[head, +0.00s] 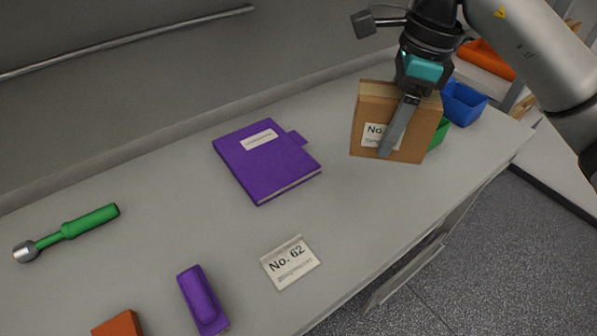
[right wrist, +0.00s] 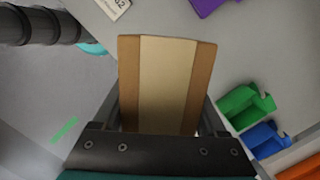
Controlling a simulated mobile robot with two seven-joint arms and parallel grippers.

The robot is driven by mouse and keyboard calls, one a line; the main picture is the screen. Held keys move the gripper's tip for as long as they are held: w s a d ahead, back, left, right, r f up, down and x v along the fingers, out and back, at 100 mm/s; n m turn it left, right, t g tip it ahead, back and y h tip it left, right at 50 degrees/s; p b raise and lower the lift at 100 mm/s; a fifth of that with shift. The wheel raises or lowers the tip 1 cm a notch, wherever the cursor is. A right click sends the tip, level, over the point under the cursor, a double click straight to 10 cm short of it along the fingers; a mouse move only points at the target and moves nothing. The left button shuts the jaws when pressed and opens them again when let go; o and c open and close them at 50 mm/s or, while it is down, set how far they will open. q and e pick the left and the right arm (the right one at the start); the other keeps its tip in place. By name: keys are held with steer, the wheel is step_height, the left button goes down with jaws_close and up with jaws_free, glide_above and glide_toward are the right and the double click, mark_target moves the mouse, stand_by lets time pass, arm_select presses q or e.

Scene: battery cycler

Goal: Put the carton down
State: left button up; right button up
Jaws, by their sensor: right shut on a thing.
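A brown cardboard carton (head: 424,129) with a white label is at the right end of the grey table (head: 350,230) in the head view. My right gripper (head: 392,140) is shut on the carton, one finger crossing its labelled face. In the right wrist view the carton (right wrist: 168,85) stands between the two fingers, with a pale tape strip along its top. Whether the carton's underside touches the table or hangs above it, I cannot tell. My left gripper is not in view.
A purple binder (head: 262,168), a "No. 62" card (head: 290,264), a purple stapler-like object (head: 202,300) and a green-handled tool (head: 75,228) lie on the table. A green bin (head: 439,133) and a blue bin (head: 464,104) stand behind the carton. The table is clear between binder and carton.

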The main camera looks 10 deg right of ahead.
steer(key=m, duration=0.1)
steer(key=d+r+m, duration=0.1)
steer(key=m, duration=0.2)
steer(key=shift+w+d+r+m, duration=0.25)
steer(key=shift+d+m, duration=0.05)
steer(key=shift+d, duration=0.05)
steer(key=b, duration=0.3)
glide_toward(366, 209)
steer(key=f, duration=0.2)
steer(key=a+f, duration=0.1)
steer(key=f, duration=0.2)
steer(key=shift+f, duration=0.1)
steer(key=o, duration=1.1)
steer(key=shift+f, duration=0.2)
steer(key=o, duration=0.4)
steer(key=shift+r, duration=0.1)
steer(key=shift+r, duration=0.3)
step_height(366, 209, up, 12)
steer(key=s+d+p, duration=0.1)
steer(key=shift+d+f+p, duration=0.15)
steer(key=shift+f+p, duration=0.05)
steer(key=shift+p, duration=0.1)
